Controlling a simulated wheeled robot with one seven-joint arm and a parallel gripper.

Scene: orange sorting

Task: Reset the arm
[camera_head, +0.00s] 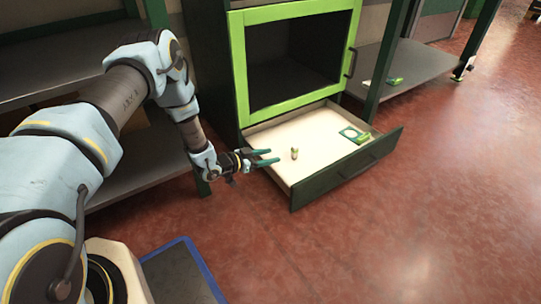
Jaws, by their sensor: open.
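My gripper (268,157) is in the middle of the head view, at the end of my light blue arm. Its two fingers are apart and nothing shows between them. It is at the left side of an open drawer (349,171). A small pale green and tan object (294,153) is in the drawer, to the right of the fingertips and apart from them. The arm reaches in from the lower left with its elbow raised.
A green-framed cabinet (240,75) stands above the pulled-out drawer. A green and white item (353,134) lies in the drawer's right part. Grey shelves (150,182) stand at left. A small green item (394,81) lies on the right shelf. Red floor at right is clear.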

